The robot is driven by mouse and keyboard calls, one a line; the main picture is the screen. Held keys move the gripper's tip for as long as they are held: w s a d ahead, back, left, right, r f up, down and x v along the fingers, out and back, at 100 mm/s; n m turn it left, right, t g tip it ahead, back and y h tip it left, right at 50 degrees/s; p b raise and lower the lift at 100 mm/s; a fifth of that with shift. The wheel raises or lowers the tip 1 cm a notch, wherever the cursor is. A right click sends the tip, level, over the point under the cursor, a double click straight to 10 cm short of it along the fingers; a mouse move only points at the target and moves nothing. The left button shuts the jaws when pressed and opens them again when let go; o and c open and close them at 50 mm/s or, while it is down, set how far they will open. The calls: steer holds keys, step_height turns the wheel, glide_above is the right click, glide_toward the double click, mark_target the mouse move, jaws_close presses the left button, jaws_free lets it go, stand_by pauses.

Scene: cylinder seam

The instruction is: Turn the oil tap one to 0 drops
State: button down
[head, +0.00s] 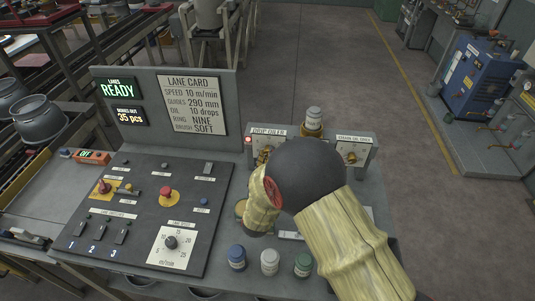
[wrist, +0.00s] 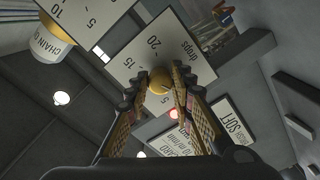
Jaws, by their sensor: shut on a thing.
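The drop oiler panel (head: 268,131) stands at the back of the desk, with a brass tap (head: 264,154) partly hidden behind my arm in the head view. In the wrist view, a brass knob (wrist: 161,82) sits on a white dial plate (wrist: 136,64) marked "drops", with 5, 15 and 20 legible. My gripper (wrist: 160,88) has its two fingers shut on this knob, one on each side. A dark line crosses the knob, but I cannot tell which number it points to. The fingers are hidden in the head view.
A second brass tap (head: 351,157) is on the right panel. A capped jar (head: 313,119) stands between the panels. Three small jars, blue (head: 236,257), white (head: 270,262) and green (head: 303,264), stand in front. The sloped control board (head: 141,212) lies left.

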steer(key=shift+n, duration=0.6)
steer(key=c, duration=1.5)
jaws_free()
steer(key=shift+c, duration=0.2)
steer(key=shift+s, duration=0.1)
steer(key=s+a, duration=0.2)
steer(key=s, duration=0.9)
steer(key=shift+s+a, duration=0.2)
steer(key=shift+s, duration=0.1)
steer(key=shift+w, duration=0.1)
